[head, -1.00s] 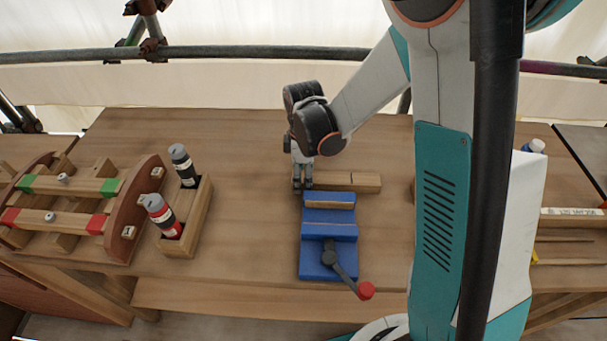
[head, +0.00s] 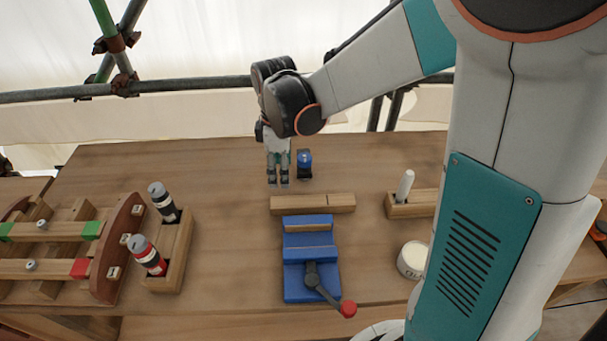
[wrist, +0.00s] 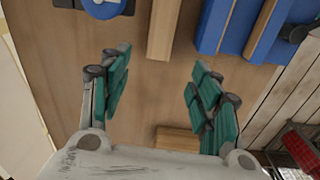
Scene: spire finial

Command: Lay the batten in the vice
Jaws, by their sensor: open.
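The batten, a plain wooden bar (head: 312,204) with a line across it near its right end, lies on the bench just behind the blue vice (head: 312,282). A light wood strip lines the vice's jaw. In the wrist view the batten (wrist: 163,30) lies beyond the fingers, with the vice (wrist: 250,35) to its right. My gripper (head: 278,185) points down, open and empty, near the batten's left end and a little behind it in the head view. In the wrist view its teal-padded fingers (wrist: 162,88) stand apart, with only bench between them.
A small blue-topped object (head: 304,163) stands close right of my gripper. A wooden holder with two bottles (head: 170,250) and a slatted frame (head: 122,250) are at left. A white tub (head: 412,260) and a block with a white stick (head: 408,205) are at right.

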